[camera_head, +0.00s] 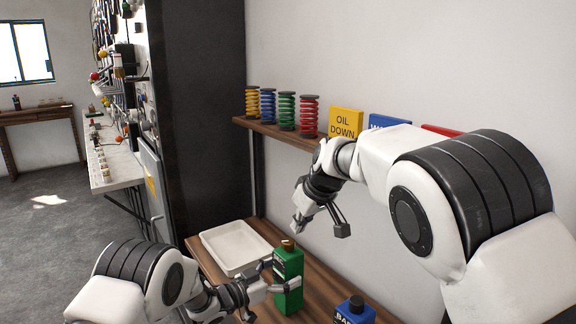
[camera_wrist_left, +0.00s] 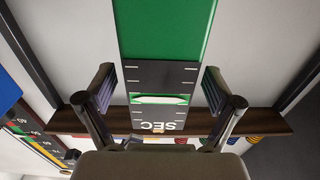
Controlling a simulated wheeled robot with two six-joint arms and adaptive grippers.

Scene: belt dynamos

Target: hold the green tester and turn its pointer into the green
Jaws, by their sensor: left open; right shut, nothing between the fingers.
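The green tester (camera_head: 290,276) stands upright on the wooden bench, with a small brownish knob (camera_head: 288,243) on top. My left gripper (camera_head: 275,279) is open, low at the tester, with its fingers on either side of it. In the left wrist view the green tester (camera_wrist_left: 163,30) is between the open fingers (camera_wrist_left: 157,90), with a gap visible on each side. My right gripper (camera_head: 320,226) is shut and empty, above and to the right of the tester.
A white tray (camera_head: 212,246) lies behind the tester at left. A blue tester (camera_head: 355,311) stands at the front right. A wall shelf (camera_head: 275,131) carries coloured springs and a yellow sign (camera_head: 346,122). A dark cabinet (camera_head: 200,110) stands left of the bench.

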